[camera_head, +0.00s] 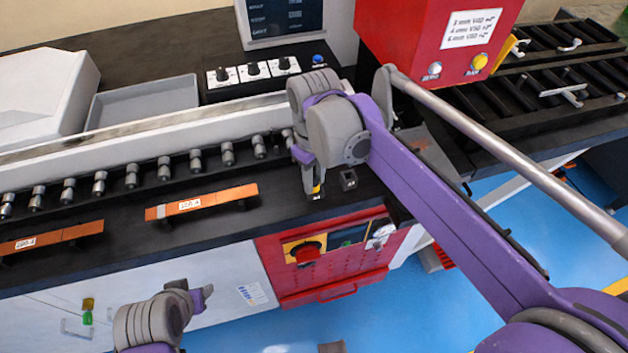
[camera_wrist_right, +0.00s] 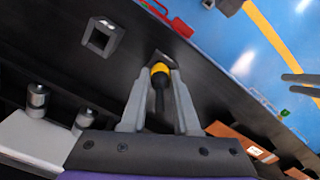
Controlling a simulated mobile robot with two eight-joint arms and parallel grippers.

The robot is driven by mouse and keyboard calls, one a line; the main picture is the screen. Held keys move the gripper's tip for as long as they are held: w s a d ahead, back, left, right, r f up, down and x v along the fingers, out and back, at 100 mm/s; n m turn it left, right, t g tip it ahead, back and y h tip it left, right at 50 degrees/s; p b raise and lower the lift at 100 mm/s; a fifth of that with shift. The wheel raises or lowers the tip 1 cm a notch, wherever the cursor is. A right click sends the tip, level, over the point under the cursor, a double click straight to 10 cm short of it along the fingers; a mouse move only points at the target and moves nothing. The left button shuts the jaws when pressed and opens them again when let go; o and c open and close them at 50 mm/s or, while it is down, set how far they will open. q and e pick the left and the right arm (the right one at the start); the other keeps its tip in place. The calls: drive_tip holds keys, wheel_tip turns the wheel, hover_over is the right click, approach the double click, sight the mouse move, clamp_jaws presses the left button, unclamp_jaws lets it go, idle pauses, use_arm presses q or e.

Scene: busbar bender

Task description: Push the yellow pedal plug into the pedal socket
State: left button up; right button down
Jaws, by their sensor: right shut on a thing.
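My right gripper (camera_head: 314,186) points down over the black bench top. It is shut on the yellow plug (camera_wrist_right: 160,71), whose black rear part lies between the two grey fingers (camera_wrist_right: 160,95). Little of the plug (camera_head: 317,188) shows in the head view. The plug's front is at a dark block (camera_wrist_right: 163,57) that looks like a socket. I cannot tell whether it touches or enters it. A second hollow dark block (camera_wrist_right: 103,37) stands beside it, also seen in the head view (camera_head: 348,179). My left gripper (camera_head: 197,295) is in front of the bench, away from the plug; its jaw state is unclear.
A red panel with a red knob (camera_head: 306,254) is on the bench front. Copper bars (camera_head: 201,202) lie on the bench to the left, before a row of metal rollers (camera_head: 131,176). A red machine head (camera_head: 430,40) stands behind my right arm.

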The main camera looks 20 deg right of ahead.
use_arm(q)
drive_tip(key=shift+r, duration=0.15)
use_arm(e)
drive_tip(key=shift+r, duration=0.15)
use_arm(q)
drive_tip(key=shift+w+r+p, duration=0.3)
drive_tip(key=shift+r+p, duration=0.5)
drive_tip(key=shift+r, duration=0.1)
use_arm(e)
drive_tip(key=shift+r, duration=1.1)
drive_tip(key=shift+r+p, duration=0.3)
drive_tip(key=shift+r, duration=0.25)
drive_tip(key=shift+w+r+p, duration=0.1)
drive_tip(key=shift+r+p, duration=1.05)
drive_tip(key=shift+r, duration=0.9)
use_arm(q)
drive_tip(key=shift+t, duration=0.3)
drive_tip(key=r, duration=0.1)
drive_tip(key=w+r, duration=0.1)
drive_tip(key=r, duration=0.2)
drive_tip(key=shift+w, duration=0.3)
use_arm(e)
drive_tip(key=shift+f, duration=0.1)
use_arm(q)
drive_tip(key=shift+f, duration=0.1)
drive_tip(key=shift+s, duration=0.15)
use_arm(e)
drive_tip(key=shift+s, duration=0.2)
